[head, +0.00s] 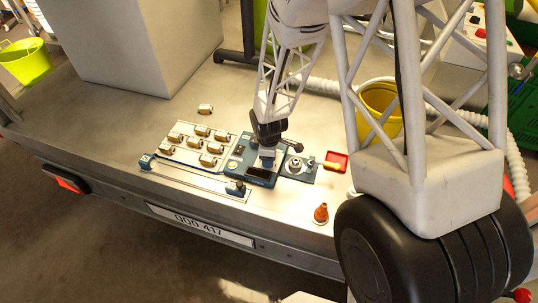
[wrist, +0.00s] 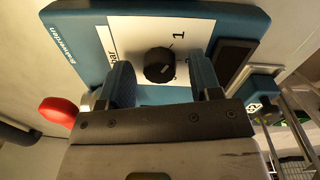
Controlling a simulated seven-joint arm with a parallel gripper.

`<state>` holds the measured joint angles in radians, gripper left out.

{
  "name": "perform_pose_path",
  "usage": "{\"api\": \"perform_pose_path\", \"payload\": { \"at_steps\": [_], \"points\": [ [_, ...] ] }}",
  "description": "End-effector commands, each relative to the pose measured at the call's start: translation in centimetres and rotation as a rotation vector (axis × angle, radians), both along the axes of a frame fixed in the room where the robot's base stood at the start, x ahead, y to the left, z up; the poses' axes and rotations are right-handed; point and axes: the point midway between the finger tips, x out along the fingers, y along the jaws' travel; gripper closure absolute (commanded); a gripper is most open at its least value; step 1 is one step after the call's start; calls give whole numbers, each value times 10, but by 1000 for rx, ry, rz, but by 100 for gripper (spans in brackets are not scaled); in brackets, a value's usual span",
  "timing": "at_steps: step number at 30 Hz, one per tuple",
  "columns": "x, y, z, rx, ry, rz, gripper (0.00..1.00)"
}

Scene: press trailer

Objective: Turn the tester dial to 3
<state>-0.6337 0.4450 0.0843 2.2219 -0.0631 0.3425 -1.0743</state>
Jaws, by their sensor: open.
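The tester (head: 262,176) is a blue box on the trailer bed, below my gripper (head: 267,158) in the head view. In the wrist view the blue tester casing (wrist: 85,45) carries a white face with a "1" and the letters "bar". Its black round dial (wrist: 158,66) lies between the two blue fingers of my gripper (wrist: 162,80). The fingers are open, with a gap on each side of the dial. The dial's lower side and the marks around it are partly hidden, and I see no 3. In the head view my gripper hides the dial.
Left of the tester is a panel (head: 180,157) with several small fittings. A yellow bucket (head: 378,97) stands behind.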

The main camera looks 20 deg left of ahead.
Motion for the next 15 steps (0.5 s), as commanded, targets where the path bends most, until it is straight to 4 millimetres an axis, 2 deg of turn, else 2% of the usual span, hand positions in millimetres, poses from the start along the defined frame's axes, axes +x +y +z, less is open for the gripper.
{"api": "perform_pose_path", "payload": {
  "at_steps": [1,10,15],
  "points": [
    [0,0,0,0,0,0,46],
    [0,0,0,0,0,0,91],
    [0,0,0,0,0,-5,91]
  ]
}}
